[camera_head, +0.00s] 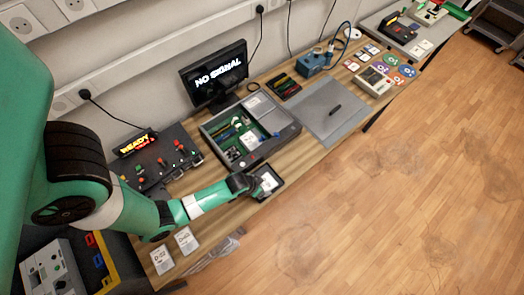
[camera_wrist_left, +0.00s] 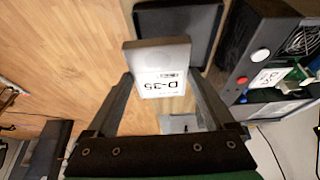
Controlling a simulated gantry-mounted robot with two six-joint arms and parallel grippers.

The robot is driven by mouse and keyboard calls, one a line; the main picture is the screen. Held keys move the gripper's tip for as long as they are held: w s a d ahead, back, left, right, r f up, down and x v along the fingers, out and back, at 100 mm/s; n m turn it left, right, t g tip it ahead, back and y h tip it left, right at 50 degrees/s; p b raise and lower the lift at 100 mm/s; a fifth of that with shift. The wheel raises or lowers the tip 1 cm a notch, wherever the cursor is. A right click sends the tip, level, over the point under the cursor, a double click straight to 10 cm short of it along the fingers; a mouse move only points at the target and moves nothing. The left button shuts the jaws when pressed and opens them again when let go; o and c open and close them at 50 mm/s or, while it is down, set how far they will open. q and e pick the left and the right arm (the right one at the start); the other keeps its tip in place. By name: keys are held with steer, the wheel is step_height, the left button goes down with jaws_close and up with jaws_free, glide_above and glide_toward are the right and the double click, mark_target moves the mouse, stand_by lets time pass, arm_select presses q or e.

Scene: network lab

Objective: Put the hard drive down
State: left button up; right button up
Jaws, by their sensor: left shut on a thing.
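My left gripper (camera_head: 248,184) is shut on a hard drive (camera_wrist_left: 158,68), a grey box with a white label reading D-35. In the left wrist view the drive sits between the two fingers (camera_wrist_left: 160,88). A dark tray (camera_wrist_left: 202,53) shows just past it. In the head view the drive (camera_head: 267,183) appears over or at this black tray (camera_head: 277,188) near the table's front edge. I cannot tell whether the drive touches the tray. My right gripper is not in view.
An open computer case (camera_head: 290,127) stands just behind the tray. A switch panel (camera_head: 160,165) is to the left. Two labelled drives (camera_head: 162,259) (camera_head: 186,240) lie at the front left. A grey mat (camera_head: 325,100) with a dark pen-like item lies to the right.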

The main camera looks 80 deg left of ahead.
arm_select(q)
steer(key=a+f, duration=0.1)
steer(key=f+b, duration=0.1)
steer(key=f, duration=0.1)
steer(key=a+f+b, duration=0.1)
steer(key=shift+w+a+f, duration=0.2)
steer(key=shift+w+a, duration=0.1)
steer(key=shift+w, duration=0.1)
steer(key=shift+w+a+f+b, duration=0.1)
steer(key=shift+a+f+b, duration=0.05)
steer(key=shift+a+b, duration=0.2)
steer(key=shift+w+a+f+b, duration=0.1)
steer(key=shift+a+f+b, duration=0.1)
steer(key=shift+f+b, duration=0.6)
steer(key=shift+w+a+f+b, duration=0.15)
steer(key=shift+f+b, duration=0.3)
steer(key=shift+f, duration=0.65)
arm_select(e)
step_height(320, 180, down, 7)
arm_select(q)
steer(key=shift+s, duration=0.1)
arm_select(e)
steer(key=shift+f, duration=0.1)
